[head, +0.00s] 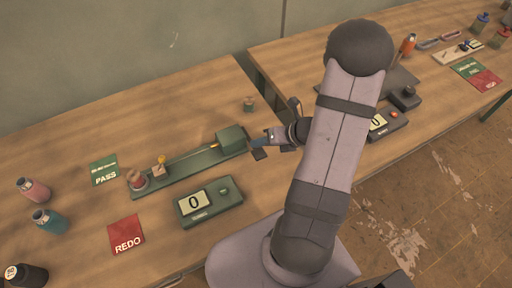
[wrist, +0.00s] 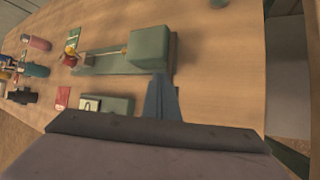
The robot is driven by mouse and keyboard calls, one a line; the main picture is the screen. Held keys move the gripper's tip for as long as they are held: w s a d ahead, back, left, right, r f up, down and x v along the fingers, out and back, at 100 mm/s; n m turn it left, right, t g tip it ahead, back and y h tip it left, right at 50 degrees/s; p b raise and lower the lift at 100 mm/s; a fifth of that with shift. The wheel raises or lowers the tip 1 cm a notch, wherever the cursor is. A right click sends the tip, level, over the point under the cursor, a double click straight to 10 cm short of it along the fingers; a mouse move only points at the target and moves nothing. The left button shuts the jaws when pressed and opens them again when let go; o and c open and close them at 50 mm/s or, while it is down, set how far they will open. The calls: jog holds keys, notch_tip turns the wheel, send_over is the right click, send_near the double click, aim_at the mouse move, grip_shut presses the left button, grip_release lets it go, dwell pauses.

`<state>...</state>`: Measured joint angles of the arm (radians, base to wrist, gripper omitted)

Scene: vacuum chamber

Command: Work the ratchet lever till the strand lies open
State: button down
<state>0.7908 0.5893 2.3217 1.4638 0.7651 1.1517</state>
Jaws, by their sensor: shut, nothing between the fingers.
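The ratchet is a green box (head: 230,138) at the right end of a long green base (head: 185,172); it also shows in the wrist view (wrist: 151,46). A thin pale strand (wrist: 103,52) runs left from the box toward a small clamp (head: 160,168).
A counter reading 0 (head: 208,202) stands in front of the base. A green PASS card (head: 104,170) and red REDO card (head: 126,234) lie left, near several bottles. A small green object (head: 249,104) stands behind the box. A second bench (head: 410,40) lies right, beyond a gap.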

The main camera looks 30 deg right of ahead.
jog(key=shift+f+b, duration=1.15)
jog(key=shift+f, duration=0.2)
dwell(1.3)
jog(key=shift+r, duration=0.15)
jog(key=shift+r+p, duration=1.65)
jog(key=shift+p, duration=0.05)
notch_tip(320, 180, up, 5)
jog(key=p, duration=0.5)
jog(key=shift+w, duration=0.1)
dwell(0.4)
